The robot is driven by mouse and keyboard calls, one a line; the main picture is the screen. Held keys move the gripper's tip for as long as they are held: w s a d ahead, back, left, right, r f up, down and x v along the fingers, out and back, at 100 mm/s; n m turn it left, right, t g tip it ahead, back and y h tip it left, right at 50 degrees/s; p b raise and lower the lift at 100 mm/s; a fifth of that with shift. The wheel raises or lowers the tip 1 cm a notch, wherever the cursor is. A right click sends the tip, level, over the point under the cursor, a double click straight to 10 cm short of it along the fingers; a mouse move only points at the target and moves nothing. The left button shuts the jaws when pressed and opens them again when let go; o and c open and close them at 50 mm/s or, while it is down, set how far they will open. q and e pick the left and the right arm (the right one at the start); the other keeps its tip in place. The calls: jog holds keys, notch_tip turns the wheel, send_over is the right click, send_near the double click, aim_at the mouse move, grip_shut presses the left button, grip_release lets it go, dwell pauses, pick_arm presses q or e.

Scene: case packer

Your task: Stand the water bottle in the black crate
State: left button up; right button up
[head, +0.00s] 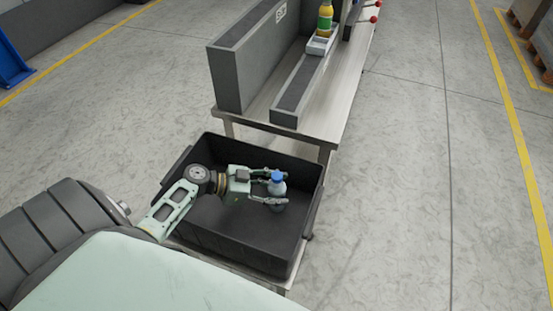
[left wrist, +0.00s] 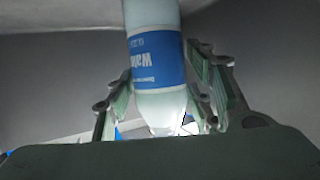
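The water bottle (head: 279,187) has a blue cap and stands about upright inside the black crate (head: 219,239). My left gripper (head: 281,187) reaches into the crate from the left, one finger on the far side of the bottle and one on the near side. In the left wrist view the bottle (left wrist: 158,62), with its blue label, sits between the finger pads, which appear to press on it from both sides. The near finger hides part of its lower body. I cannot tell whether its base touches the crate floor. My right gripper is not in view.
The crate looks otherwise empty, with free floor around the bottle. Beyond it stands a metal table (head: 340,108) with grey conveyor rails (head: 240,72). Open concrete floor lies to the right.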

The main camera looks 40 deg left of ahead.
pick_arm(q)
jog(key=shift+o, duration=0.8)
jog(key=shift+r, duration=0.1)
jog(key=b+v, duration=0.2)
jog(key=v, duration=1)
jog(key=shift+r, duration=0.1)
